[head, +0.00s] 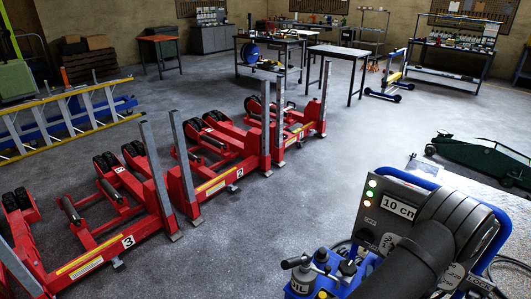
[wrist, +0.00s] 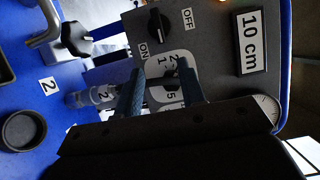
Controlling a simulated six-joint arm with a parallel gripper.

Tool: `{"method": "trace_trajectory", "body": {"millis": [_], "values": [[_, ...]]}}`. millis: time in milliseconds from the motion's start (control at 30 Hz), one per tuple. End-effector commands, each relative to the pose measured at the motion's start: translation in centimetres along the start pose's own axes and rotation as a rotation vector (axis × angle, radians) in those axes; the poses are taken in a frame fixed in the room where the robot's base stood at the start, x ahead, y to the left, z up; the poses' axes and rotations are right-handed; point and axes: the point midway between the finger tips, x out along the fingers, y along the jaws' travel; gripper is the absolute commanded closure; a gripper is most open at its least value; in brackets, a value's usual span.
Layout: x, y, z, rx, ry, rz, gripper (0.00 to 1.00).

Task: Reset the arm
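My arm reaches over a control panel (head: 385,203) at the lower right of the head view and hides my gripper there. In the wrist view my gripper (wrist: 160,69) is open, its two blue-grey fingers apart in front of a white selector dial (wrist: 160,68) with numbers. A dark knob on this dial shows between the fingertips; I cannot tell whether they touch it. An ON/OFF knob (wrist: 158,27) and a "10 cm" label (wrist: 250,42) are on the same dark panel. Lit lamps (head: 371,195) show on the panel in the head view.
Blue housing (wrist: 25,80) carries a bent metal handle (wrist: 45,25), a fitting tagged 2 (wrist: 95,97) and a round black cap (wrist: 23,130). Red numbered lifting stands (head: 210,190) fill the left floor. A green trolley jack (head: 480,155) stands at right. Mid-floor (head: 300,210) is clear.

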Motion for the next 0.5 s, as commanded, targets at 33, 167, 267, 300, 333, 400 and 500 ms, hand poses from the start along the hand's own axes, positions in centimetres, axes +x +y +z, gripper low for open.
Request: {"method": "trace_trajectory", "body": {"millis": [33, 167, 267, 300, 333, 400, 500], "values": [[1.1, -0.1, 0.1, -0.004, -0.005, -0.003, 0.64], [3.6, -0.1, 0.1, -0.004, -0.004, -0.004, 0.64], [5.6, -0.1, 0.2, -0.003, -0.004, -0.004, 0.64], [6.4, -0.1, 0.1, -0.002, -0.003, -0.003, 0.64], [7.0, -0.1, 0.1, -0.002, -0.003, -0.004, 0.64], [8.3, -0.1, 0.1, -0.002, -0.003, -0.004, 0.64], [10.1, -0.1, 0.1, -0.002, -0.003, -0.003, 0.64]]}}
